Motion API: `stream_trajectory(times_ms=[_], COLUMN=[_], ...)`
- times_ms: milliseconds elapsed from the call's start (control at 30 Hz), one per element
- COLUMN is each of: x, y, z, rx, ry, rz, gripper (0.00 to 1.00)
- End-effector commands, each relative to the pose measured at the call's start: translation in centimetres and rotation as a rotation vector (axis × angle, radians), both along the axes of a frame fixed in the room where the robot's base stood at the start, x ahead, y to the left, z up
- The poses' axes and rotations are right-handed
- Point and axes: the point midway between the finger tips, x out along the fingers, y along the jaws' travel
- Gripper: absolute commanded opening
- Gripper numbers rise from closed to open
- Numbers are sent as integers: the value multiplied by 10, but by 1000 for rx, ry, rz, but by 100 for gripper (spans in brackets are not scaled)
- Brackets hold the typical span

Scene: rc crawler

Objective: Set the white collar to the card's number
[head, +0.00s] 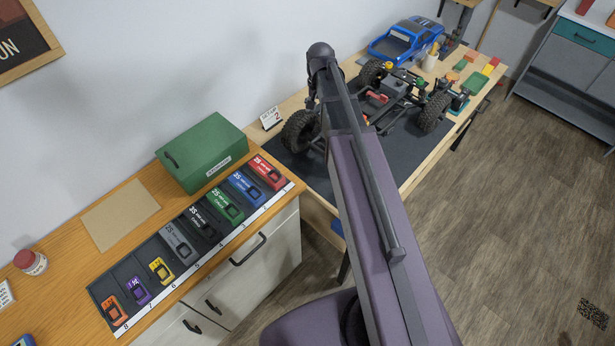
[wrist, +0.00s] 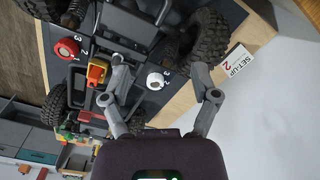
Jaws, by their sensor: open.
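The white collar (wrist: 155,80) is a small round knob on the dark crawler chassis, near the middle of the wrist view. A digit 3 shows beside it; its other marks and its pointer are too small to read. The set-up card (wrist: 238,63) reads 2 and also stands at the wall in the head view (head: 271,118). My gripper (wrist: 160,97) is open, with one finger on each side of the white collar and nothing held. I cannot tell its exact distance from the collar. In the head view my arm hides the gripper and collar.
A red collar (wrist: 68,47) with its own digits and a red-yellow part (wrist: 97,72) lie left of the white collar. Black tyres flank the chassis. The crawler (head: 398,90) stands on a dark mat, with a blue body shell (head: 402,40) behind it.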

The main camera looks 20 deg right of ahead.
Motion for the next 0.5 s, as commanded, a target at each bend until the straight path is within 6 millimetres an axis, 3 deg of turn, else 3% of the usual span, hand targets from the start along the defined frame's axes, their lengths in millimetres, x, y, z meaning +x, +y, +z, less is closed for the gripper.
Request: stream_trajectory(times_ms=[500], x=[-56], y=[34], z=[-42], rx=[0], ry=[0], rz=[177], gripper=[78])
